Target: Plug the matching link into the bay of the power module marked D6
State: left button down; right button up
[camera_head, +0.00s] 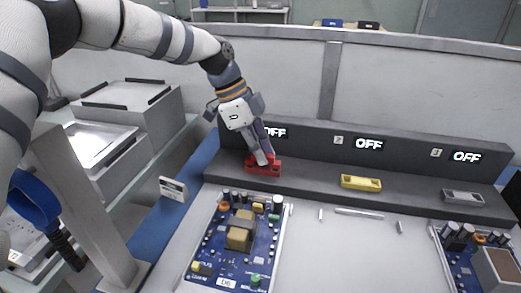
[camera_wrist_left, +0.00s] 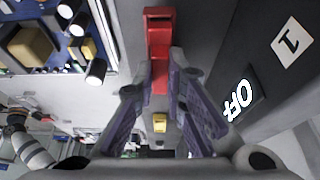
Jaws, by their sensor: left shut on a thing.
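My left gripper (camera_head: 262,156) is shut on a red link (camera_head: 262,169) at the left end of the dark ledge, under the first OFF display. I cannot tell if the link rests on the ledge or is just above it. In the left wrist view, the red link (camera_wrist_left: 159,28) shows beyond the fingertips (camera_wrist_left: 160,72). A blue power module (camera_head: 221,247) marked D6 lies on the table in front. A yellow link (camera_head: 361,182) and a grey link (camera_head: 463,197) lie farther right on the ledge. My right gripper is not in view.
A second blue module (camera_head: 478,255) is at the right edge. Small metal bars (camera_head: 358,211) lie on the pale table between the modules. OFF displays (camera_head: 368,144) line the ledge's back wall. A small white device (camera_head: 173,189) stands on the blue surface at left.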

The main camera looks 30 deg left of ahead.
pick_arm(q)
jog(key=shift+f, duration=0.3)
jog(key=c, duration=0.9)
grip_release()
jog(key=shift+r, duration=0.1)
jog(key=shift+r+p, duration=0.6)
jog(key=shift+r, duration=2.9)
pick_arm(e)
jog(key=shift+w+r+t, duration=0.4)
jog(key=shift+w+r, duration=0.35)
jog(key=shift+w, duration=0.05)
